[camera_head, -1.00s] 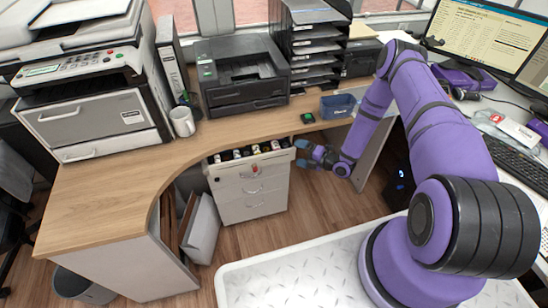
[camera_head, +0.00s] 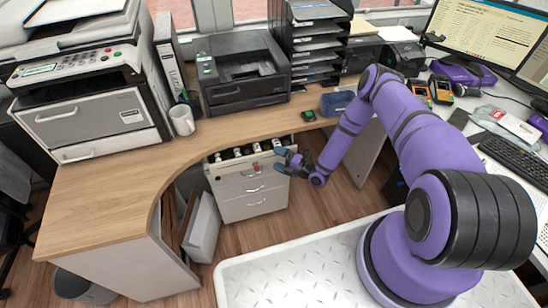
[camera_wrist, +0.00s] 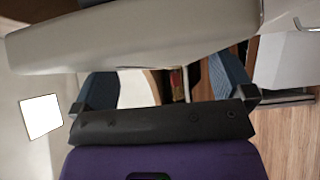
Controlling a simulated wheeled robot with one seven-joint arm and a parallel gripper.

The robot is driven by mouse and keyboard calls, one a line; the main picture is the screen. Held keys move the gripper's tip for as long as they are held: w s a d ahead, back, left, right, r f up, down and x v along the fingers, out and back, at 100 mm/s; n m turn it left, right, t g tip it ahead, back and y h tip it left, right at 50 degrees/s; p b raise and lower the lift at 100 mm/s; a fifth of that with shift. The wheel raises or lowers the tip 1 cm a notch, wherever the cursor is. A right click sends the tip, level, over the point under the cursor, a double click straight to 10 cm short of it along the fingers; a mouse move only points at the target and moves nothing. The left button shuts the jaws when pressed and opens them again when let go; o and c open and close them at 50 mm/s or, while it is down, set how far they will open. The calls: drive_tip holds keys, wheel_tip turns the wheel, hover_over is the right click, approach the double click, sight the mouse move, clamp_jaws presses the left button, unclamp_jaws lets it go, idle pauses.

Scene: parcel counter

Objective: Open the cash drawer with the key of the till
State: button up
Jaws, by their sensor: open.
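A white drawer cabinet (camera_head: 235,190) stands under the wooden counter, with several handles on its front. A small red key-like piece (camera_head: 256,167) sits at the upper front of the cabinet; a small red patch also shows between my fingers in the wrist view (camera_wrist: 177,82). My gripper (camera_head: 283,159) is open, close to the upper right part of the cabinet front, to the right of the red piece and apart from it. In the wrist view my two blue fingers are spread, with a pale panel (camera_wrist: 150,35) across the top hiding much beyond.
Small bottle-like items (camera_head: 240,151) line the cabinet's top, just below the counter edge (camera_head: 200,155). A mug (camera_head: 182,120), a printer (camera_head: 240,75) and a blue box (camera_head: 337,103) stand on the counter. A grey panel-like object (camera_head: 203,225) leans left of the cabinet. Floor is clear in front.

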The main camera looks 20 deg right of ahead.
drive_tip(key=shift+x, duration=1.15)
